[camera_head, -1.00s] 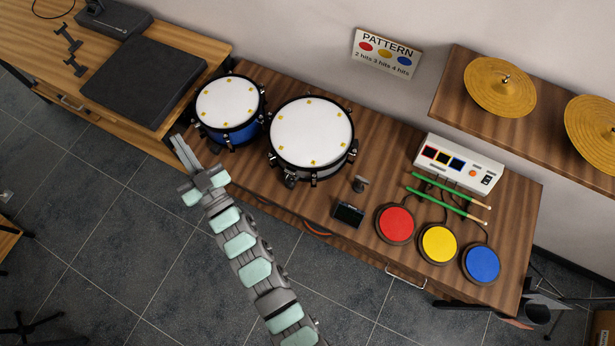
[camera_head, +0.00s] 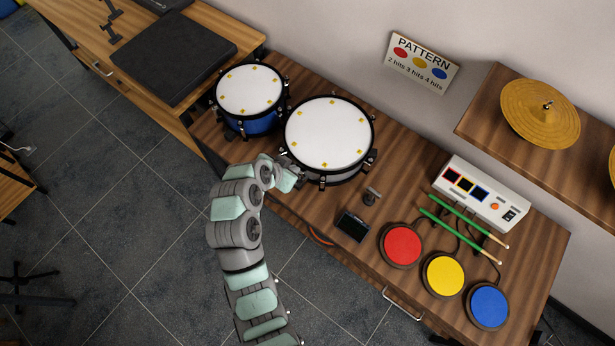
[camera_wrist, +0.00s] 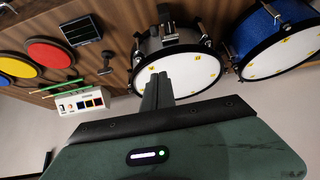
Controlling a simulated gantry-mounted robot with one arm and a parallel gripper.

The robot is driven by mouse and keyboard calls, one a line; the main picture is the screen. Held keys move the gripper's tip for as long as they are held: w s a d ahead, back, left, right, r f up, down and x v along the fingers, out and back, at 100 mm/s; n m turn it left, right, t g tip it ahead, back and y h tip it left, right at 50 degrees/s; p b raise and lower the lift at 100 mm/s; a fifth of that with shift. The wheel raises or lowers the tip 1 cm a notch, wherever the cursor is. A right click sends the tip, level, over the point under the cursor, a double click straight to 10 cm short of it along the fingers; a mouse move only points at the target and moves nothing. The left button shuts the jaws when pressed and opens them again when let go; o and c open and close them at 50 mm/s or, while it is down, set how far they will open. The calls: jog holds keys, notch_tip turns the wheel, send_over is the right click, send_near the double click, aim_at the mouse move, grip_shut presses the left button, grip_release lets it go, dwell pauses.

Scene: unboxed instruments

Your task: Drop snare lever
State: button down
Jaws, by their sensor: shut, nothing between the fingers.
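The snare drum (camera_head: 328,133) has a white head and a dark rim with gold dots. It stands on the wooden bench; it also shows in the wrist view (camera_wrist: 190,70). In the wrist view a dark fitting (camera_wrist: 167,22), which looks like the snare lever, sits on the drum's side. In the head view my arm covers that spot. My gripper (camera_wrist: 158,88) is shut and empty. Its fingers point at the snare drum and overlap its near side in the wrist view. I cannot tell if they touch it.
A blue drum (camera_head: 250,95) stands left of the snare drum. To the right are a small dark display (camera_head: 352,226), red (camera_head: 402,245), yellow (camera_head: 444,275) and blue (camera_head: 488,306) pads, green sticks (camera_head: 465,222) and a white control box (camera_head: 482,190). Cymbals sit on a shelf.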

jog(key=p, duration=0.2)
send_over(301, 181)
jog(key=w+d, duration=0.1)
jog(key=w, duration=0.1)
jog(key=f, duration=0.8)
jog(key=shift+s+d+f, duration=0.15)
jog(key=shift+d+f, duration=0.05)
jog(key=shift+s+a+f+p, duration=0.45)
jog(key=shift+s+a+f, duration=0.2)
jog(key=shift+s+f, duration=0.2)
jog(key=shift+s+a+f, duration=0.15)
jog(key=shift+a+f, duration=0.1)
jog(key=shift+f, duration=0.3)
jog(key=shift+f, duration=0.1)
